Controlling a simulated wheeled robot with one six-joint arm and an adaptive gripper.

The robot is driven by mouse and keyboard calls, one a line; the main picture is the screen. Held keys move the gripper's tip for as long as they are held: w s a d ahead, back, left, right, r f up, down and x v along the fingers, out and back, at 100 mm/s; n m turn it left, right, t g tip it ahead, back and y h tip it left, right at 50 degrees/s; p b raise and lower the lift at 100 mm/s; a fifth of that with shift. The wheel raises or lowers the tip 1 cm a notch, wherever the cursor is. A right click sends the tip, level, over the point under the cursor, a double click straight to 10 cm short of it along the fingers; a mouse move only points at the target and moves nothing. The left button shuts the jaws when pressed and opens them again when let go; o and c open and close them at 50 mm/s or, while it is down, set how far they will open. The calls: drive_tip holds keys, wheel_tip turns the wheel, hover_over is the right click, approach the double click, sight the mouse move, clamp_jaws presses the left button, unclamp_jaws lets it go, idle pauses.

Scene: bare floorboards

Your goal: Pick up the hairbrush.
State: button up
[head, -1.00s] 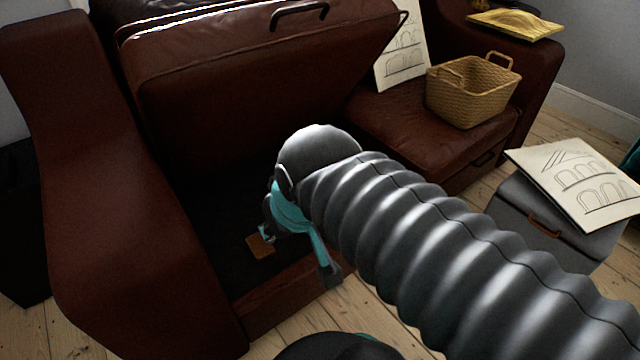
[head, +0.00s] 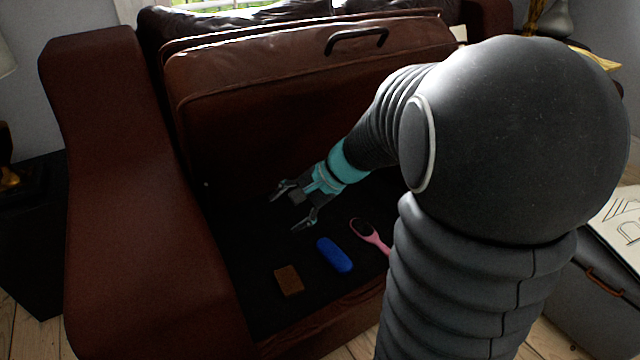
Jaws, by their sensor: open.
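A pink hairbrush (head: 374,236) with a dark oval bristle face lies on the dark floor of the sofa's storage compartment, in the head view. The end of its handle is hidden behind my arm. My gripper (head: 287,210) is open and empty inside the compartment. It is up and to the left of the hairbrush in the picture, apart from it, with its fingers pointing left.
A blue oblong case (head: 334,255) lies just left of the hairbrush, and a brown wallet-like item (head: 288,280) lies further left. The raised seat lid (head: 260,110) stands behind. The left armrest (head: 120,190) and front edge bound the compartment. A grey case (head: 580,300) stands at right.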

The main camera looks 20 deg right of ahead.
drive_tip(key=w+d+f+m+t+y+b, duration=0.1)
drive_tip(key=w+d+f+m+t, duration=0.1)
drive_tip(key=w+d+f+m, duration=0.5)
drive_tip(key=m+t+h+b, duration=0.3)
drive_tip(key=m+t+h, duration=0.35)
drive_tip(key=m, duration=0.75)
approach(362, 222)
drive_tip(key=w, duration=0.1)
drive_tip(key=w+f, duration=0.1)
drive_tip(key=w+y, duration=0.1)
drive_tip(key=shift+d+f+t, duration=0.1)
drive_tip(key=shift+f+t, duration=0.15)
drive_tip(key=shift+w+d+f+m, duration=0.1)
drive_tip(key=shift+w+f+m, duration=0.1)
drive_tip(key=shift+f+m, duration=0.1)
drive_tip(key=x, duration=0.6)
drive_tip(key=shift+w, duration=0.35)
drive_tip(key=c, duration=1.3)
